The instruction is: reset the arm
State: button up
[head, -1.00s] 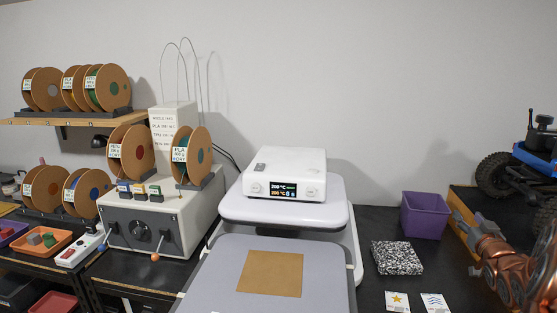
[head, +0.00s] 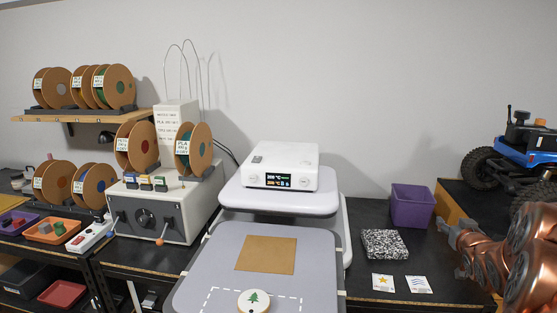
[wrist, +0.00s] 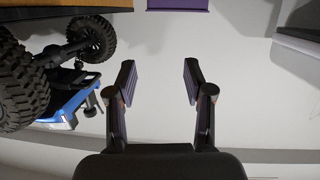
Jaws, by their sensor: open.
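My gripper (wrist: 158,85) is open in the wrist view, with its two dark fingers apart and nothing between them. In the head view my copper-coloured arm reaches in from the right edge, and the gripper end (head: 452,236) is near the purple bin (head: 412,206). The wrist view looks out upside down, with the wall behind the fingers and part of the purple bin (wrist: 178,5) at the top edge.
A blue crawler (head: 522,146) with big tires stands at the right, close to my arm. A speckled block (head: 384,244) and two cards lie on the black bench. Spools stand at left.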

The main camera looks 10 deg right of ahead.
jog(key=s+a+f+g+y, duration=0.1)
jog(key=s+a+f+g, duration=0.2)
jog(key=a, duration=0.5)
jog(key=s+a+f+n+g+y, duration=0.1)
jog(key=s+a+g, duration=0.25)
jog(key=a, duration=0.45)
jog(key=s+a+f+g+y, duration=0.1)
jog(key=s+a+f+g, duration=0.1)
jog(key=s+a, duration=0.45)
jog(key=s+a+f+n+g+y, duration=0.1)
jog(key=s+a+n+g+y, duration=0.2)
jog(key=s+a, duration=1.7)
jog(key=s+g, duration=0.3)
jog(key=g, duration=0.1)
jog(key=shift+s, duration=0.4)
